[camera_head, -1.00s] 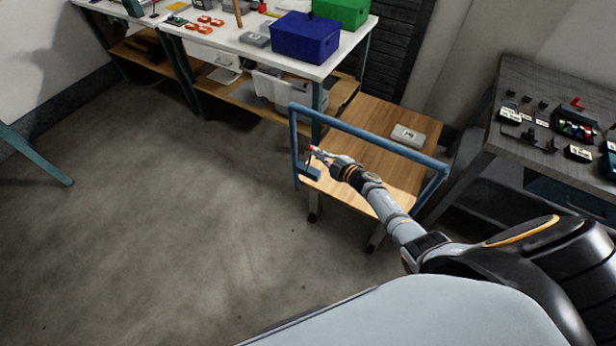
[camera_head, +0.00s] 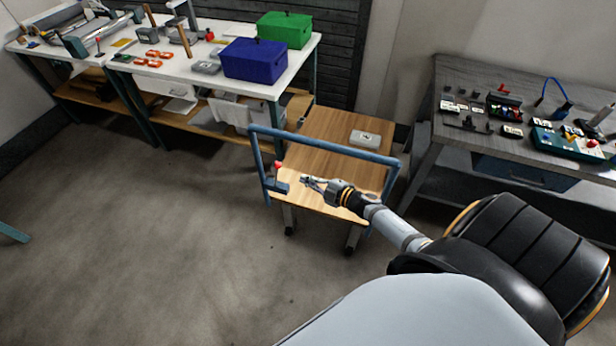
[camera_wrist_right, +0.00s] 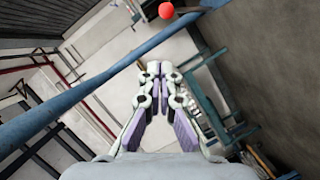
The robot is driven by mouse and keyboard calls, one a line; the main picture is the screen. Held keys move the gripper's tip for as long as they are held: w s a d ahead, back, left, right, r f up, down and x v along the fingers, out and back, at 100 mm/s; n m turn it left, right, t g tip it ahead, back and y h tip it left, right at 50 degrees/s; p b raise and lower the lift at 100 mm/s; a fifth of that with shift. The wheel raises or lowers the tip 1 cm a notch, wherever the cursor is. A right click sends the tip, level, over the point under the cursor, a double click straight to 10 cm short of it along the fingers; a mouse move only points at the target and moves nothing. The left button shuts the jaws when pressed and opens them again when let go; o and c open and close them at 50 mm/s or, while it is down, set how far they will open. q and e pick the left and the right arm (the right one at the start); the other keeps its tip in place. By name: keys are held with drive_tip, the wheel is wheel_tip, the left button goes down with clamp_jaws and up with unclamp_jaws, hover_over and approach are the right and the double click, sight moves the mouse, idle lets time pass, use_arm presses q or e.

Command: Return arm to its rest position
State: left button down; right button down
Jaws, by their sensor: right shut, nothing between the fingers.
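My right gripper (camera_head: 308,183) is shut and empty. In the head view it shows in front of the wooden top of a small wheeled cart (camera_head: 320,143), to the right of the red knob (camera_head: 278,165) on the cart's blue frame. In the right wrist view the two fingers (camera_wrist_right: 160,72) are together with nothing between them. The blue rail (camera_wrist_right: 85,98) crosses behind them and the red knob (camera_wrist_right: 166,10) is at the top. My right arm reaches in from the lower right. My left gripper is not in view.
A grey box (camera_head: 365,138) lies on the cart. A white workbench (camera_head: 220,80) behind holds a blue box (camera_head: 254,61), a green box (camera_head: 284,30) and small parts. A dark grey table (camera_head: 490,78) with electronics stands at right. The floor at left is clear.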

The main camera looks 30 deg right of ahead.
drive_tip(key=shift+w+d+f, duration=0.1)
drive_tip(key=shift+w+f, duration=0.05)
drive_tip(key=s+d+f+m+g+h, duration=0.25)
drive_tip(key=s+f+m+h, duration=0.2)
drive_tip(key=s+f, duration=0.6)
drive_tip(key=s+d+f+m+g+h, duration=0.25)
drive_tip(key=s+f+m, duration=0.4)
drive_tip(key=f, duration=0.65)
drive_tip(key=s+a+f+m+g, duration=0.1)
drive_tip(key=s+a+f+g, duration=0.1)
drive_tip(key=s, duration=0.6)
drive_tip(key=s+a+f+m+g, duration=0.2)
drive_tip(key=s+f, duration=0.3)
drive_tip(key=s, duration=0.3)
drive_tip(key=s+a+f+m+g, duration=0.1)
drive_tip(key=s+a+f+g, duration=0.3)
drive_tip(key=s, duration=0.5)
drive_tip(key=shift+f+m, duration=0.2)
drive_tip(key=shift+m, duration=0.1)
